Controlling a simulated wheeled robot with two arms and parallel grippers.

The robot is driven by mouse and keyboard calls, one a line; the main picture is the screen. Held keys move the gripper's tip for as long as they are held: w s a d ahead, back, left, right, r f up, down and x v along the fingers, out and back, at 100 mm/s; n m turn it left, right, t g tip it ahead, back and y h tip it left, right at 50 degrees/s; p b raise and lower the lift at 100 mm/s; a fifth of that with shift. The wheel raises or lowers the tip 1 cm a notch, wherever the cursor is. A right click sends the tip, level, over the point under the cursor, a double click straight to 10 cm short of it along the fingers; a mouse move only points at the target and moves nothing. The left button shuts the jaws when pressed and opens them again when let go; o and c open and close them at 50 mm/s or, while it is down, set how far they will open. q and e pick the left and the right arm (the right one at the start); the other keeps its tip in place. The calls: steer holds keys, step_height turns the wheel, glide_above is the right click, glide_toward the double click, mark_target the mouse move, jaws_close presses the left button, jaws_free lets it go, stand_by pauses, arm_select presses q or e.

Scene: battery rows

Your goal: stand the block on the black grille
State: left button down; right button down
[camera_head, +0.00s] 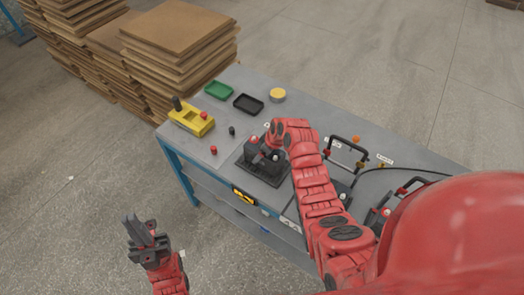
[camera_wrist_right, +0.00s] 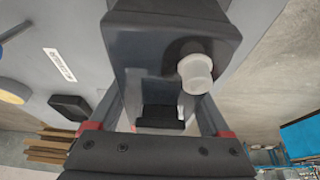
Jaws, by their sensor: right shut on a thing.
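The dark grey block (camera_head: 253,152) has a red cap on top in the head view. In the right wrist view the block (camera_wrist_right: 165,45) fills the top middle, with a pale round post on it. My right gripper (camera_head: 268,155) is shut on the block, with a finger on each side of it. The black grille (camera_head: 268,178) is a flat square under the block near the table's front edge, partly hidden by block and arm. I cannot tell whether the block touches it. My left gripper (camera_head: 141,224) is open and empty, off the table at the lower left.
On the grey table (camera_head: 228,111) are a green tray (camera_head: 218,90), a black tray (camera_head: 248,104), a yellow disc (camera_head: 278,95), a yellow box (camera_head: 191,120) and small knobs. Black handled frames (camera_head: 347,150) and a cable are to the right. Stacked boards (camera_head: 180,50) stand behind.

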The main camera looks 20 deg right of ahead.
steer(key=shift+w, duration=0.1)
jaws_free()
